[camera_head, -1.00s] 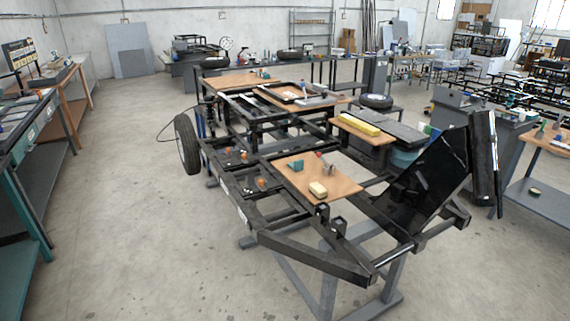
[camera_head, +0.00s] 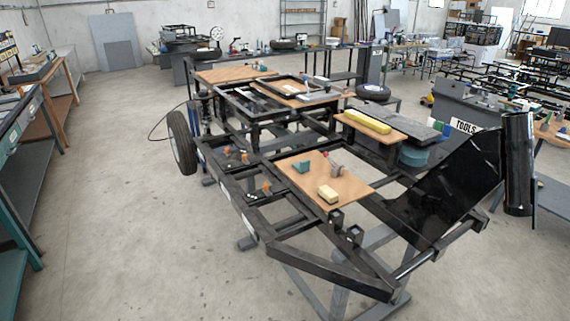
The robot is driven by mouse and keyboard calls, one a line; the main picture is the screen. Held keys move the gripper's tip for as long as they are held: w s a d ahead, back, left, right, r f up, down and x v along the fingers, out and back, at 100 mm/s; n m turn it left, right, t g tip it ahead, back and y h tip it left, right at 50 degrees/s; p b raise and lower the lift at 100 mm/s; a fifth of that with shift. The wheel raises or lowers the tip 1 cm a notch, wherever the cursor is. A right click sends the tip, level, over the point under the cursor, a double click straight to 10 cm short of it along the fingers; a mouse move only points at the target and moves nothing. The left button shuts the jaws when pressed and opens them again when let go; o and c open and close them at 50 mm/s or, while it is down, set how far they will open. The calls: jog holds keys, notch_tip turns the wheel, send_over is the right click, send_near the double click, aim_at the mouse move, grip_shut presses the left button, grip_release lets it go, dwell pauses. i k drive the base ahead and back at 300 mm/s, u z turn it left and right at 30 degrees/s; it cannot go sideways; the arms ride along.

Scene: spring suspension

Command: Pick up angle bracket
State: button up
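No part is clearly recognisable as the angle bracket at this size. A wooden board (camera_head: 300,180) lies on the near part of a black metal frame (camera_head: 330,264). On it are a small teal part (camera_head: 302,167), a small grey upright part (camera_head: 337,170) that may be the bracket, a bit of red beside it, and a pale yellow block (camera_head: 328,194). My gripper is not in view.
A wheel (camera_head: 181,143) stands at the frame's left side. A glossy black panel (camera_head: 447,187) rises at its right. Grey stand legs spread under the frame. A workbench (camera_head: 22,190) runs along the left edge. The floor between bench and frame is clear.

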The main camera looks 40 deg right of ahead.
aim_at(303, 166)
jog(key=u, duration=0.25)
jog(key=i, duration=1.45)
jog(key=z, duration=0.15)
